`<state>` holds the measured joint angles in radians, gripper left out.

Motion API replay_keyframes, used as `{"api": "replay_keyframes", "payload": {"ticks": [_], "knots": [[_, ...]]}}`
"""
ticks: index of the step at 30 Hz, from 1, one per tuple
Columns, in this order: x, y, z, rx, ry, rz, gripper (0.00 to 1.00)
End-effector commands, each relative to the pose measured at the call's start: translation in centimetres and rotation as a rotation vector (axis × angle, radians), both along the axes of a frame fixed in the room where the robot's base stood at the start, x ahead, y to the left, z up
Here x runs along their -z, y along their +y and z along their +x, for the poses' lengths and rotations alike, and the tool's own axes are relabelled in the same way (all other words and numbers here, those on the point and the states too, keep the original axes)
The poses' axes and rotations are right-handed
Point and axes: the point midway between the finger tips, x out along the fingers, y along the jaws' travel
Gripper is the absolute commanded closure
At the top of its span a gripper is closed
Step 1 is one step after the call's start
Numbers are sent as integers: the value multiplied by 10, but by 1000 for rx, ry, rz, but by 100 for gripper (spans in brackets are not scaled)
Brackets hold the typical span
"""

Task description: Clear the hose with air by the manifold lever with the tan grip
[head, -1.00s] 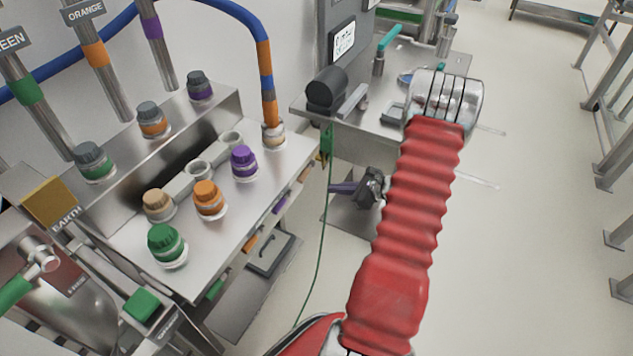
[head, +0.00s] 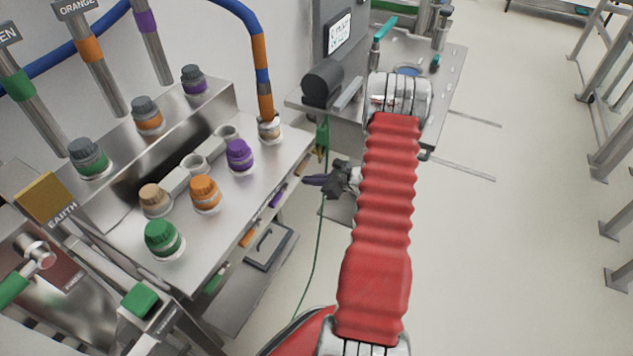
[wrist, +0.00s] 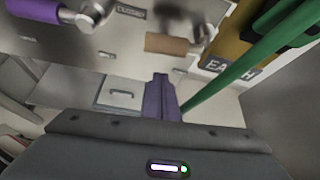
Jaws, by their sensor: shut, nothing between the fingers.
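The lever with the tan grip (head: 303,164) sticks out from the front face of the steel manifold (head: 262,195), at its far end. In the wrist view the tan grip (wrist: 168,44) lies crosswise ahead of my fingertips, with a visible gap. My gripper (head: 309,180) has purple fingers, shut and empty, pointing at the manifold front just beside the tan grip; the fingers show in the wrist view too (wrist: 160,78). The blue hose (head: 240,15) with orange bands runs down to a port on the manifold top at the far end.
A purple lever grip (head: 278,197) sits beside the tan one, with orange (head: 249,238) and green grips nearer. A green cable (head: 318,240) hangs close to my gripper. The gold EARTH plate (wrist: 232,40) is right of the tan grip.

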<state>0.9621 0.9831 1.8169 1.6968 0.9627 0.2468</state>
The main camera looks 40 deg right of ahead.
Motion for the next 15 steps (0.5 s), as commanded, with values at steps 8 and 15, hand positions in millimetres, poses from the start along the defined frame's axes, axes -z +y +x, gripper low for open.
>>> {"api": "replay_keyframes", "payload": {"ticks": [8,15], "knots": [[-24,4,3,-1,0,-1,100],[-30,6,4,1,0,1,100]]}}
